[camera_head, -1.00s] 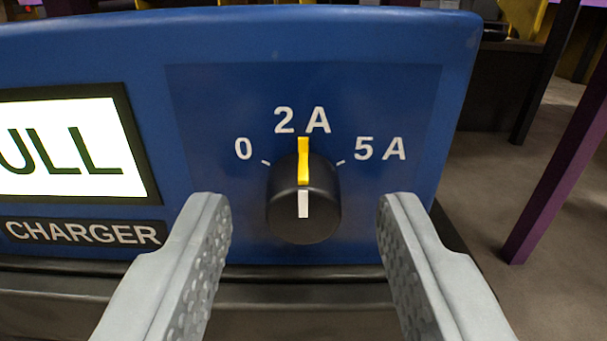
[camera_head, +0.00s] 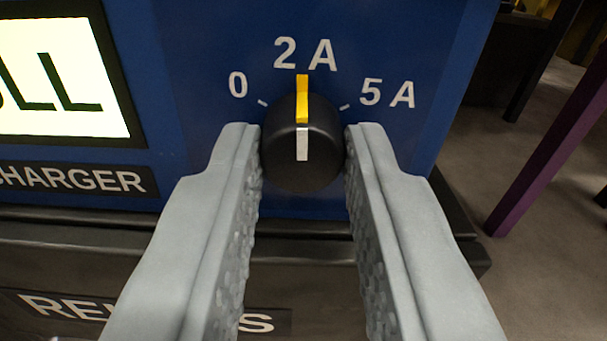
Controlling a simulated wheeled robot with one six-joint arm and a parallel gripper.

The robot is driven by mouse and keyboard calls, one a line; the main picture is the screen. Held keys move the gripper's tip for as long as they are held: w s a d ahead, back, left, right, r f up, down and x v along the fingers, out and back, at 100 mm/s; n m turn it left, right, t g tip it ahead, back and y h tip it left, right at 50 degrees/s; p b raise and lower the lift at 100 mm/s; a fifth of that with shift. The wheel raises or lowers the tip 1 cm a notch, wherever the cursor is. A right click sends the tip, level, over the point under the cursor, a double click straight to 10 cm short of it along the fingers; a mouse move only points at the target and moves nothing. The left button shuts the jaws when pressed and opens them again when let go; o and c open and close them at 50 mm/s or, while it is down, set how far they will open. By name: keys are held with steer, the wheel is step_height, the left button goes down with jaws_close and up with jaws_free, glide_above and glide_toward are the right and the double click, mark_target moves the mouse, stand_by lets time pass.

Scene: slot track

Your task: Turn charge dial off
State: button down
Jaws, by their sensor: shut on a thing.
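The charge dial (camera_head: 302,165) is a round black knob with a yellow and white pointer line. Its yellow mark points straight up at the 2A label (camera_head: 305,54). The 0 label (camera_head: 237,84) is at the upper left of the dial and the 5A label (camera_head: 387,93) at the upper right. My gripper (camera_head: 303,138) has one grey finger on each side of the dial, shut on it. The fingers cover the dial's left and right edges.
The blue charger panel (camera_head: 205,40) carries a lit display (camera_head: 62,80) reading "LL" and a CHARGER label (camera_head: 80,181) at left. A dark ledge (camera_head: 60,238) lies below. A purple post (camera_head: 550,150) stands at right, apart from the charger.

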steer(key=n, duration=0.5)
steer(key=shift+n, duration=0.3)
steer(key=n, duration=0.5)
steer(key=shift+n, duration=0.3)
stand_by(0.3)
steer(key=c, duration=1.2)
jaws_free()
steer(key=shift+c, duration=0.2)
steer(key=shift+s, duration=0.1)
steer(key=s, duration=1.7)
steer(key=shift+s, duration=0.15)
